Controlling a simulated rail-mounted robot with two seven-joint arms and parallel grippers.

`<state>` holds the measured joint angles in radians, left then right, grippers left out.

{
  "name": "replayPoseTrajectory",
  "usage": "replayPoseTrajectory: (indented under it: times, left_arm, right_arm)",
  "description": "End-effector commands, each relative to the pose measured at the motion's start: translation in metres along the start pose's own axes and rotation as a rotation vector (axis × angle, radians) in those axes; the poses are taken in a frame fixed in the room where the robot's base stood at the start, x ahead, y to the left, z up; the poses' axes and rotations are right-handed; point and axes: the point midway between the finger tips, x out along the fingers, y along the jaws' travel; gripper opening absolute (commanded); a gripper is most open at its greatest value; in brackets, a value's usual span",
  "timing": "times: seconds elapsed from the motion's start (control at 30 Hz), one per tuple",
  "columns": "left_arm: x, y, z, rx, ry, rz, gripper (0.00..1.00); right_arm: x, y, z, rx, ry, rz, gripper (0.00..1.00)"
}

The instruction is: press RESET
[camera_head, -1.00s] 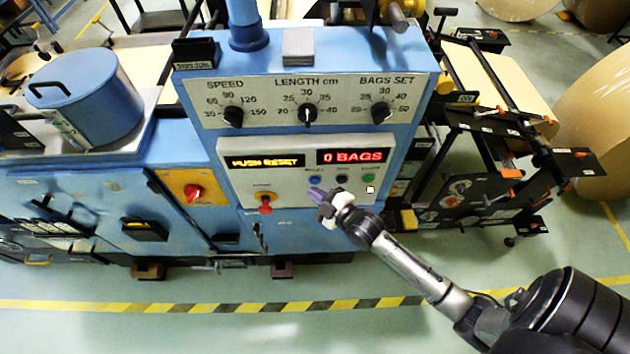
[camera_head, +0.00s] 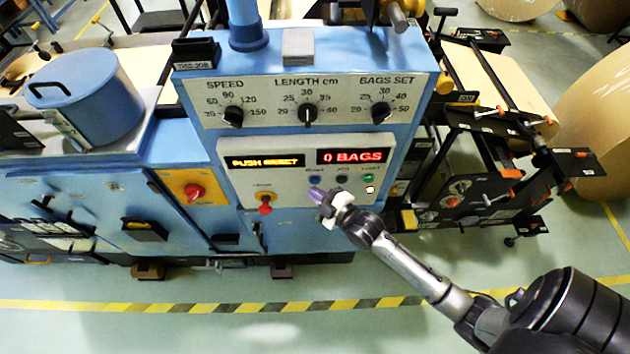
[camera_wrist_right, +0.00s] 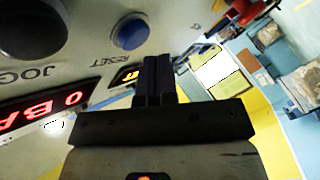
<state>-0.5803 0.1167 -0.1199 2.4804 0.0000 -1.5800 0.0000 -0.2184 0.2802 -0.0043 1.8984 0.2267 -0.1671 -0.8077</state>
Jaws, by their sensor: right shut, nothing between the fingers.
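The blue RESET button (camera_head: 316,180) sits at the left of a row of small buttons below the displays on the light panel. It shows in the right wrist view (camera_wrist_right: 131,32) with its RESET label beside it. My right gripper (camera_head: 318,194) is shut and empty, its fingertips just below the button in the head view. In the right wrist view the shut fingers (camera_wrist_right: 158,72) point toward the panel close beside the button; I cannot tell whether they touch it. The yellow display (camera_head: 264,161) reads PUSH RESET. My left gripper is not in view.
The dark JOG button (camera_head: 342,179) and green button (camera_head: 369,178) are right of RESET. A red display (camera_head: 352,156) reads 0 BAGS. A red-knobbed lever (camera_head: 265,208) stands out lower left, and three dials sit above. Open floor lies in front.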

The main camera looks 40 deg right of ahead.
Motion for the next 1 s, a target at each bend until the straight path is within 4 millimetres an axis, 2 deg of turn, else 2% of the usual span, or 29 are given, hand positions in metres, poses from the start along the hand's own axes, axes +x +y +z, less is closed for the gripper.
replayPoseTrajectory:
  times: [1.0]
  left_arm:
    - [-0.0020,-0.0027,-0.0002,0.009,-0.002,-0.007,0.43]
  right_arm:
    - [0.0062,0.0044,0.0044,0.000,0.000,0.000,0.00]
